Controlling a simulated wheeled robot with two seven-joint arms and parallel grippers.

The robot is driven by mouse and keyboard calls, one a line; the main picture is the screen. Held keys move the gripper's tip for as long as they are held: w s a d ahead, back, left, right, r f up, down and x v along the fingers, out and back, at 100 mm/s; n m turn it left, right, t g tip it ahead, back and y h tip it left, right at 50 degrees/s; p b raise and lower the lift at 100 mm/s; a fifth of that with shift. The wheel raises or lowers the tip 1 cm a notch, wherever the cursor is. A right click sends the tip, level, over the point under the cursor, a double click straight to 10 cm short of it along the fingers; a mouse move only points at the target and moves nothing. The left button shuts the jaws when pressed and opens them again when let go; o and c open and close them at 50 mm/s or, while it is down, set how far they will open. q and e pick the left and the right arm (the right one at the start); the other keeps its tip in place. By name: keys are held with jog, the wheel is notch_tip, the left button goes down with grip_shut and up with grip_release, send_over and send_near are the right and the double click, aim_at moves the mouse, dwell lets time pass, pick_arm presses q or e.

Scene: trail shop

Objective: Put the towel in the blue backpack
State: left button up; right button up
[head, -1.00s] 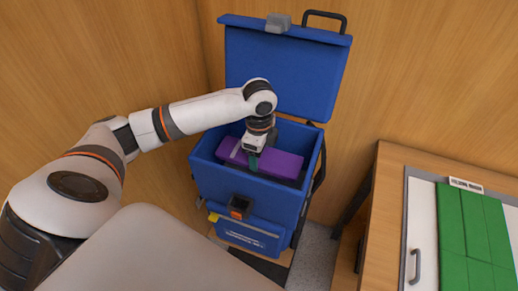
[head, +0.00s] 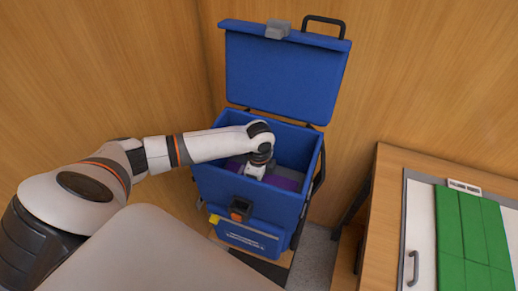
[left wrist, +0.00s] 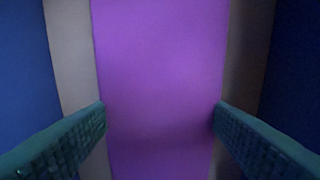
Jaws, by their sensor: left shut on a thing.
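The blue backpack (head: 211,183) stands upright in the head view with its lid (head: 283,78) open and tipped back. The purple towel (head: 285,182) is down inside it, partly hidden by my left arm and the front wall. In the left wrist view the towel (left wrist: 160,85) fills the middle, between the two fingers. My left gripper (left wrist: 160,118) is shut on the towel, a finger against each side. In the head view its fingertips are hidden inside the backpack. My right gripper is not in view.
Wooden walls (head: 120,60) close in behind and left of the backpack. A black strap hangs on the backpack's right side.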

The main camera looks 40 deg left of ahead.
pick_arm(q)
jog(key=shift+f, duration=0.15)
jog(key=o, duration=1)
jog(key=shift+o, duration=0.2)
notch_tip(320, 180, up, 12)
jog(key=b, duration=0.2)
jog(key=shift+r, duration=0.2)
